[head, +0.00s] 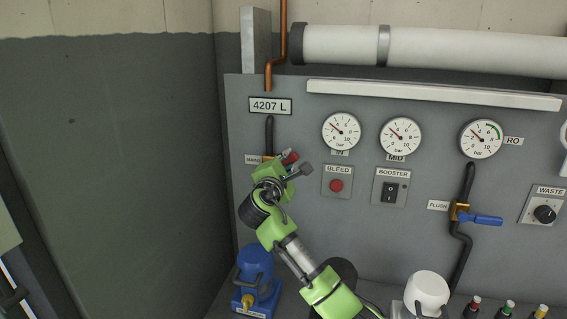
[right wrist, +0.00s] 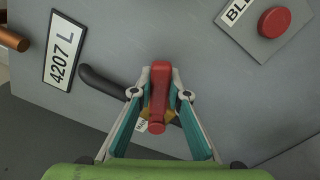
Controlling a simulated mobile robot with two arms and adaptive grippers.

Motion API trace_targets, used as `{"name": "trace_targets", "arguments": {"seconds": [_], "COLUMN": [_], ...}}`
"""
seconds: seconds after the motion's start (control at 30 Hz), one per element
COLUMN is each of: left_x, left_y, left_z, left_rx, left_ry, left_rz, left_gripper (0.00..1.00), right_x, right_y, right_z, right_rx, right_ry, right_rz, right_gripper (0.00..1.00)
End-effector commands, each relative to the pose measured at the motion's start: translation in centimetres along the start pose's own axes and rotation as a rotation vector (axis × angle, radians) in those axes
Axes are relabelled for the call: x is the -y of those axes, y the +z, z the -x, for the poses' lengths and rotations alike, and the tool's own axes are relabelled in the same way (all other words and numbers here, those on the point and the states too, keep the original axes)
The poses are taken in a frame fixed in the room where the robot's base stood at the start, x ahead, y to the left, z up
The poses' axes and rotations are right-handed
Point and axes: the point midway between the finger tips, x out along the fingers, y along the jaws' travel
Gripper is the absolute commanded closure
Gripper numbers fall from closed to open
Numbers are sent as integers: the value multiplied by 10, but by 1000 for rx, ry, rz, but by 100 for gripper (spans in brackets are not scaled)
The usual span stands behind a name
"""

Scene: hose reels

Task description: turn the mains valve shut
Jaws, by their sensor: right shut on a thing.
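The mains valve has a red handle (head: 290,157) and a brass body (head: 267,158) on a dark pipe under the 4207 L display. A label reading MAINS (head: 252,160) is partly hidden by my right arm. My right gripper (head: 292,168) is at the handle in the head view. In the right wrist view the red handle (right wrist: 160,97) stands between the two fingers of my right gripper (right wrist: 161,92), which is shut on it. The brass body (right wrist: 172,116) is partly hidden behind the handle. My left gripper is not in view.
A grey panel carries three gauges (head: 341,131), a red BLEED button (head: 336,185), a BOOSTER switch (head: 390,192) and a blue FLUSH handle (head: 488,220). A blue pump-like unit (head: 256,266) stands below the valve. Wall space at left is clear.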

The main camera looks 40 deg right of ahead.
Motion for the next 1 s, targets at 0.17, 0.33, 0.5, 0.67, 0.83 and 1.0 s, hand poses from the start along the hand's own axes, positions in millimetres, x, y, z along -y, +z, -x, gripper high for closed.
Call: {"name": "trace_targets", "arguments": {"seconds": [0.17,0.33,0.5,0.67,0.83,1.0], "left_x": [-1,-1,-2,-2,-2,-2], "left_y": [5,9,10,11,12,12], "left_z": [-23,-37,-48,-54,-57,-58], "left_rx": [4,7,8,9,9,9], "left_ry": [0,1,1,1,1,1], "left_rz": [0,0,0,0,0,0], "left_gripper": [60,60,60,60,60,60], "right_x": [18,27,33,37,38,39], "right_y": [-4,-6,-8,-10,-10,-10], "right_z": [0,0,0,0,0,0], "right_rx": [0,0,0,0,1,1], "right_ry": [-1,-3,-3,-3,-3,-4], "right_rz": [-164,-299,-402,-466,-502,-516], "right_gripper": [100,100,100,100,100,100]}}
